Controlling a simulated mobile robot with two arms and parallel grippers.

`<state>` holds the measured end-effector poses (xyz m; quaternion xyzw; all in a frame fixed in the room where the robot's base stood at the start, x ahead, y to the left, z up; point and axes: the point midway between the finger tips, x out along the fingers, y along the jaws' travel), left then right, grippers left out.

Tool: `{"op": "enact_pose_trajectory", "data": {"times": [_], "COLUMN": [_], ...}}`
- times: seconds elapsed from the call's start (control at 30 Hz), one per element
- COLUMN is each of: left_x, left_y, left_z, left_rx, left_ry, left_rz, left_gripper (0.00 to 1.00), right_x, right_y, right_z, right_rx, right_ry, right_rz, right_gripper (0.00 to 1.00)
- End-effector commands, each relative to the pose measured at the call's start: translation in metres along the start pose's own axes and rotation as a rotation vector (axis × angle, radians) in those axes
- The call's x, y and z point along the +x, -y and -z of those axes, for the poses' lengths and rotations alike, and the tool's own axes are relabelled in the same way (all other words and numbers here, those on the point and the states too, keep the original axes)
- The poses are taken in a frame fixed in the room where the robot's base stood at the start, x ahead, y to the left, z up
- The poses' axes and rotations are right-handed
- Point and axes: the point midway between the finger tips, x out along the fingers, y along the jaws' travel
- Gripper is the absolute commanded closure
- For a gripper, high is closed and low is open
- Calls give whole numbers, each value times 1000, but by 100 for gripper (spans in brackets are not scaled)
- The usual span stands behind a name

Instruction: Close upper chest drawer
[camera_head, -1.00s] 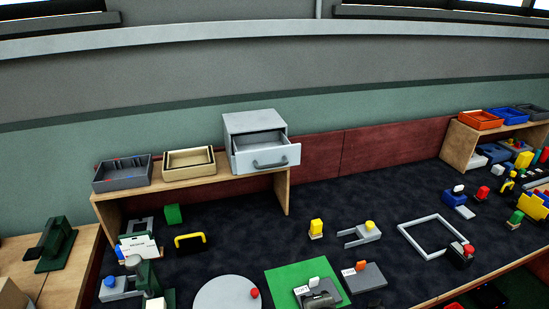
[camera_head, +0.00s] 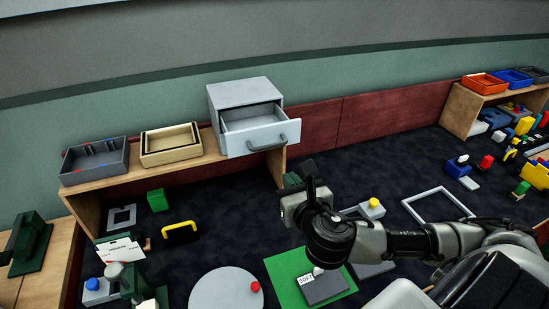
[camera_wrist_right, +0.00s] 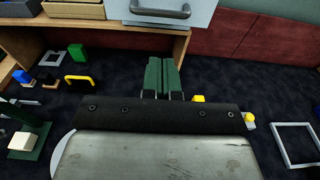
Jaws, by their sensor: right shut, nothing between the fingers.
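The light grey chest (camera_head: 243,92) stands on a wooden shelf in the head view. Its drawer (camera_head: 250,140) is pulled out toward me, its inside looks empty, and it has a curved grey handle (camera_head: 268,146). The drawer front (camera_wrist_right: 150,17) and handle (camera_wrist_right: 160,11) also show at the top of the right wrist view. My right gripper (camera_head: 299,177) is below and to the right of the drawer, apart from it. Its green fingers (camera_wrist_right: 162,77) are together and empty, pointing toward the drawer front. My left gripper is not in view.
A dark grey tray (camera_head: 95,164) and a beige tray (camera_head: 171,146) share the shelf (camera_head: 185,170) left of the chest. Several small blocks and fixtures lie on the dark table below. A red panel (camera_head: 315,127) stands behind, right of the chest.

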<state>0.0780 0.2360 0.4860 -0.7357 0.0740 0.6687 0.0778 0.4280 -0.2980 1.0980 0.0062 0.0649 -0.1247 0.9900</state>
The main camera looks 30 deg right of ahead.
Motion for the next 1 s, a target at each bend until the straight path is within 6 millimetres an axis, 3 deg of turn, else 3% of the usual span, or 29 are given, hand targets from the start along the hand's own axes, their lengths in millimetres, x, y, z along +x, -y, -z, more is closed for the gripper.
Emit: {"op": "enact_pose_trajectory", "data": {"times": [0.2, 0.43, 0.63, 1.0], "left_x": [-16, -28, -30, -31], "left_y": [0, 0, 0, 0], "left_z": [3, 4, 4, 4], "left_rx": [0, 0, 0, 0], "left_ry": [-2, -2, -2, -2], "left_rz": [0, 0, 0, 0], "left_gripper": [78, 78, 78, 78], "right_x": [49, 84, 96, 98], "right_y": [0, 0, 0, 0], "right_z": [-6, -14, -16, -16], "right_rx": [5, 4, 4, 4], "right_ry": [1, 0, -1, -1], "right_rz": [4, 2, 0, 1], "right_gripper": [100, 100, 100, 100]}}
